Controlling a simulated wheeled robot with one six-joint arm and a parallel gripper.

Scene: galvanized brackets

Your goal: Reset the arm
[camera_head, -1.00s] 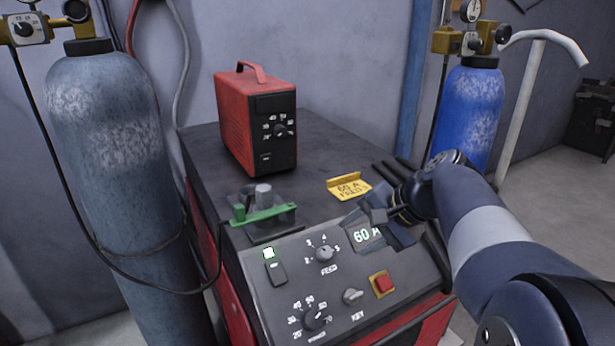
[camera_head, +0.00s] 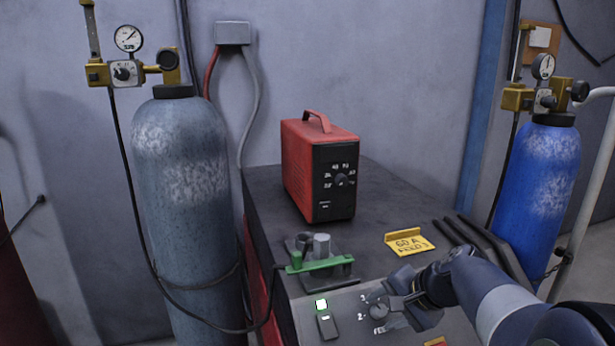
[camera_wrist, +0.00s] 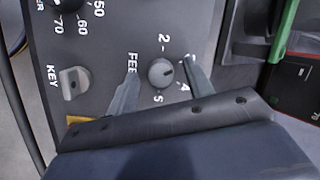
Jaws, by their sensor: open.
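My gripper (camera_head: 383,309) is over the sloped control panel (camera_head: 296,310) of the welding machine. In the wrist view its two fingers (camera_wrist: 158,88) are spread on either side of the grey FEED knob (camera_wrist: 161,72), with gaps between them and the knob. The knob's mark points toward the 4 side of its scale. The KEY switch (camera_wrist: 74,83) and part of a numbered dial (camera_wrist: 68,4) show on the same panel. In the head view my gripper hides most of the FEED knob.
A red box with a dial (camera_head: 318,168) stands on the machine top. A yellow "60 A FEED 3" card (camera_head: 409,243) and a green-handled clamp (camera_head: 320,263) are near the panel. A grey cylinder (camera_head: 188,220) stands left, a blue cylinder (camera_head: 541,175) right.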

